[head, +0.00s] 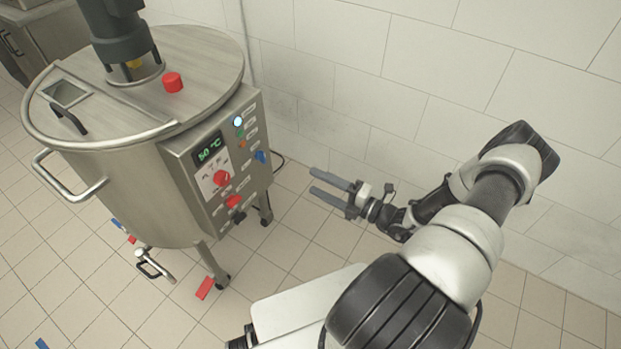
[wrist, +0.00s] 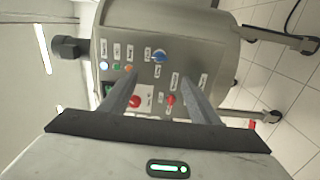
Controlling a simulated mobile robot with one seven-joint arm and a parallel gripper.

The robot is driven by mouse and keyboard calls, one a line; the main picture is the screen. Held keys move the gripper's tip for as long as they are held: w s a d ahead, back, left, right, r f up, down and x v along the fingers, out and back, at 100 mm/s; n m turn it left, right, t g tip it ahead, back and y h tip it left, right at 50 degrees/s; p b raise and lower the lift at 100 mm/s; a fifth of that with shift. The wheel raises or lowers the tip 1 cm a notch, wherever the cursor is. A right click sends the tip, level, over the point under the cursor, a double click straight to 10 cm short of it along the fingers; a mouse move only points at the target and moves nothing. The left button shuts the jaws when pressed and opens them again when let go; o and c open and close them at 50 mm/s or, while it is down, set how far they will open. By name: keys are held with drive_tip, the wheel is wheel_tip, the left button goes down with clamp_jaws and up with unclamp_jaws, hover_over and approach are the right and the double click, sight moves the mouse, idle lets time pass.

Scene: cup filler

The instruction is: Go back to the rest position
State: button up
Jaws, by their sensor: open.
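My gripper (head: 327,184) is open and empty in the head view, in the free space to the right of the steel tank's control panel. Its two fingers point left toward the panel and stay apart from it. In the wrist view the two fingers of my gripper (wrist: 158,92) are spread, with the control panel (wrist: 145,60) beyond them. The panel also shows in the head view (head: 205,190), with a display reading 50 °C, red knobs and a blue knob.
A large steel tank (head: 130,190) with a lid, handles and legs stands at left. A red cup-like piece (head: 173,82) sits on its lid. Red and blue pieces lie on the tiled floor, one red piece (head: 205,288) near a leg. A tiled wall (head: 400,70) runs behind my arm.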

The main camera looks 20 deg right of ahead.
idle(0.5)
drive_tip(key=s+a+r+n+g+y, duration=0.1)
drive_tip(key=s+a+r+n+g, duration=0.2)
drive_tip(key=a+r+n+g, duration=0.5)
drive_tip(key=s+a+r+n+g, duration=0.25)
drive_tip(key=r+n+g, duration=0.3)
drive_tip(key=n, duration=0.75)
drive_tip(key=s+a+r+n+h, duration=0.3)
drive_tip(key=s+r+n+h, duration=0.2)
drive_tip(key=r+n, duration=0.45)
drive_tip(key=s+a+r+n+h, duration=0.2)
drive_tip(key=s+r+n+h, duration=0.25)
drive_tip(key=r+n, duration=0.45)
drive_tip(key=s+d+r+n+t+p, duration=0.1)
drive_tip(key=r+n+p, duration=0.1)
drive_tip(key=r+p, duration=0.3)
drive_tip(key=s+d+r+n+t+h+p, duration=0.1)
drive_tip(key=s+r+n+t+p, duration=0.1)
drive_tip(key=r+p, duration=0.4)
drive_tip(key=s+d+r+n+t+h+p, duration=0.1)
drive_tip(key=r+p, duration=0.5)
drive_tip(key=r, duration=0.6)
drive_tip(key=shift+s+d+r+n, duration=0.3)
drive_tip(key=shift+d+n, duration=0.3)
drive_tip(key=shift+n, duration=0.65)
